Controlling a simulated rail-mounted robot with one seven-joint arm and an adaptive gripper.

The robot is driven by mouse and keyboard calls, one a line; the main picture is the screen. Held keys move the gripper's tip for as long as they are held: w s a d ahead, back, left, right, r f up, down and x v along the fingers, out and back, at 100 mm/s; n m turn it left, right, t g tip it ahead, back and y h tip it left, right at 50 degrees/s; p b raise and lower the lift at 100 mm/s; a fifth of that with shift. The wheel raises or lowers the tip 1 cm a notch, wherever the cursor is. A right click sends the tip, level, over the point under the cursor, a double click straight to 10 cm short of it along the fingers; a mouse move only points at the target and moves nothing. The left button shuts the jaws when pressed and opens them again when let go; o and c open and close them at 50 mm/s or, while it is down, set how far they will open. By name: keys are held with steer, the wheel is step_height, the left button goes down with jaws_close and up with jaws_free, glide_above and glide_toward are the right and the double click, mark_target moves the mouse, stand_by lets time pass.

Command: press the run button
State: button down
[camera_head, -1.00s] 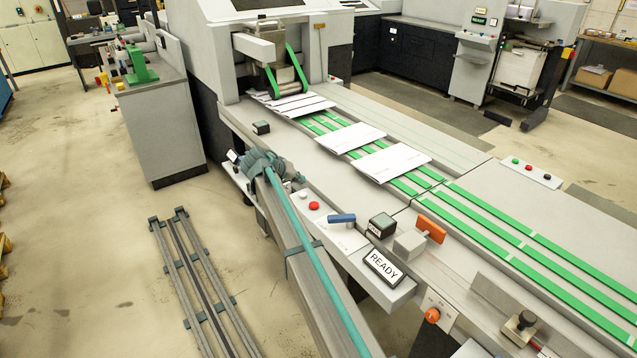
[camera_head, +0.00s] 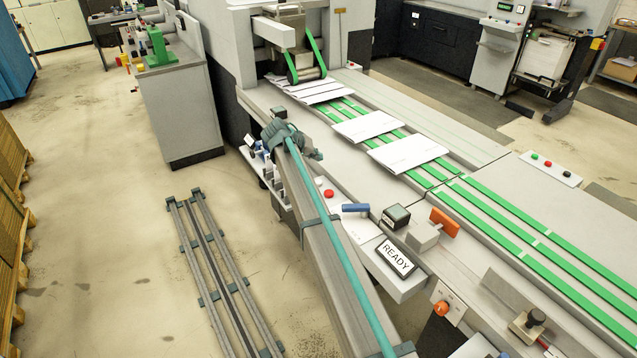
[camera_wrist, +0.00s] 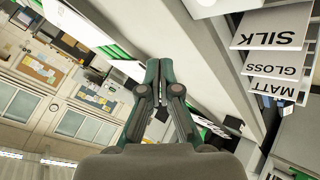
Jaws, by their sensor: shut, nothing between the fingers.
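In the head view, a red button (camera_head: 329,193) sits on the light front ledge of the machine. A smaller pale button shows just behind it, partly hidden by my arm. Green, red and black buttons sit on a small white panel (camera_head: 551,168) at the right. I cannot read which is the run button. My gripper (camera_head: 298,140) is over the machine's front edge, left of and beyond the red button, apart from it. In the wrist view my gripper (camera_wrist: 159,64) is shut and empty, its fingertips together. No button shows clearly there.
A READY sign (camera_head: 396,258), a dark block (camera_head: 396,217) and an orange-handled part (camera_head: 443,222) stand along the ledge. White sheets (camera_head: 407,153) lie on green belts. SILK (camera_wrist: 274,37), GLOSS and MATT labels show close by at the right in the wrist view.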

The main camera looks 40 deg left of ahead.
steer(key=b, duration=0.2)
glide_above(318, 183)
steer(key=f, duration=0.6)
steer(key=shift+a+f, duration=0.25)
steer(key=shift+a, duration=0.05)
steer(key=shift+f, duration=0.55)
stand_by(0.4)
steer(key=shift+f+b, duration=0.45)
